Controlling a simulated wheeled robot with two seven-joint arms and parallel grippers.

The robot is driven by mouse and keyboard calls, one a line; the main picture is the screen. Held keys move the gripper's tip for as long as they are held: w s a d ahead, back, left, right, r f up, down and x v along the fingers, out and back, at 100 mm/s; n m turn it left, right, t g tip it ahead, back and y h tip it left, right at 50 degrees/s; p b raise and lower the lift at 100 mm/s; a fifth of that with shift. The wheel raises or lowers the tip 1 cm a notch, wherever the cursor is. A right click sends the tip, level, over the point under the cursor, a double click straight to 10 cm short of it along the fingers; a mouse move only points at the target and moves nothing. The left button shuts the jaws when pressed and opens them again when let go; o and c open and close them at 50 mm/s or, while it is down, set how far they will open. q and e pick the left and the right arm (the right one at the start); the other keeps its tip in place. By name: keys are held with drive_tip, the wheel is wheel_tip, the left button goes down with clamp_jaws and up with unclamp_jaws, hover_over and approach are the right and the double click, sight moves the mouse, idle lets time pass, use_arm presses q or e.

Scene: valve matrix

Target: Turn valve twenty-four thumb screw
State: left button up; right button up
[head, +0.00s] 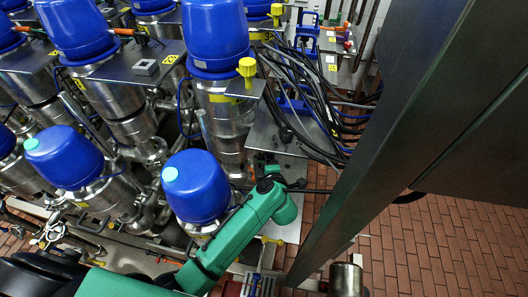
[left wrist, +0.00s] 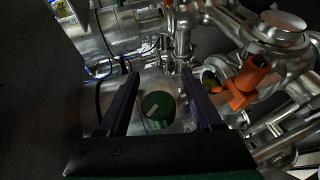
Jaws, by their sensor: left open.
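In the left wrist view my left gripper (left wrist: 160,76) is open, with its two dark fingers pointing away from the camera. A green round knob (left wrist: 157,110) with a pale mark on its top shows between the fingers. I cannot tell whether it is valve twenty-four's thumb screw, and no valve number is readable. The fingers stand apart on both sides of the knob, and I see no grip on it. My right gripper is not in view.
Blue-capped steel valves (head: 195,187) crowd the left and middle of the head view. Black cables (head: 300,95) hang behind. A large dark beam (head: 390,130) crosses at the right, above the brick floor (head: 440,250). An orange handle (left wrist: 247,80) is right of the fingers in the left wrist view.

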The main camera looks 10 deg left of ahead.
use_arm(q)
drive_tip(key=shift+s+r, duration=0.1)
drive_tip(key=shift+s, duration=0.15)
drive_tip(key=c, duration=0.9)
clamp_jaws()
drive_tip(key=r+n+t+y+b, duration=0.1)
drive_tip(key=n+t+y+b, duration=0.1)
drive_tip(key=b, duration=0.6)
drive_tip(key=r+n+t+y+b, duration=0.1)
drive_tip(key=n+t+y+b, duration=0.1)
drive_tip(key=b, duration=0.6)
drive_tip(key=r+n+t+y+b, duration=0.1)
drive_tip(key=t+b, duration=0.3)
drive_tip(key=b, duration=0.4)
drive_tip(key=shift+s+n+y, duration=0.25)
drive_tip(key=shift+n+y, duration=0.25)
drive_tip(key=shift+y, duration=0.1)
drive_tip(key=o, duration=0.9)
unclamp_jaws()
